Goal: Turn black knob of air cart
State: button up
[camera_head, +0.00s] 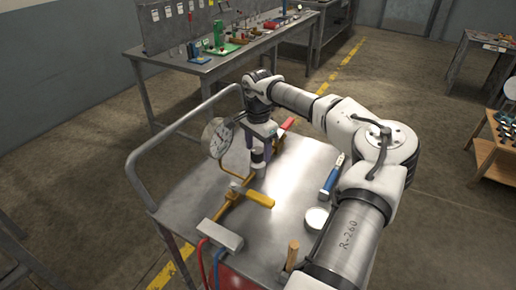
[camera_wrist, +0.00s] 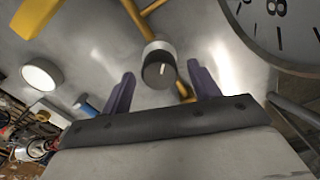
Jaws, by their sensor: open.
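The air cart (camera_head: 300,175) is a grey metal cart with a bent tube handle. Its black knob (camera_wrist: 158,70) has a white pointer line and a pale collar, and it sits on the yellow pipework. In the head view the black knob (camera_head: 257,155) shows beneath my gripper (camera_head: 260,150). In the wrist view my gripper (camera_wrist: 160,92) is open, with a purple finger on either side of the knob's near part. The knob lies between and just beyond the fingertips. I cannot tell whether either finger touches it.
A round gauge (camera_head: 216,138) stands close left of my gripper. A yellow lever (camera_head: 258,197), a red lever (camera_head: 285,127), a blue-handled tool (camera_head: 331,179) and a white round thing (camera_head: 317,218) are on the cart. A workbench (camera_head: 205,68) stands behind.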

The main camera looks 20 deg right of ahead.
aim_at(258, 150)
notch_tip(258, 150, up, 13)
jog(key=b, duration=0.2)
jog(key=shift+r, duration=0.2)
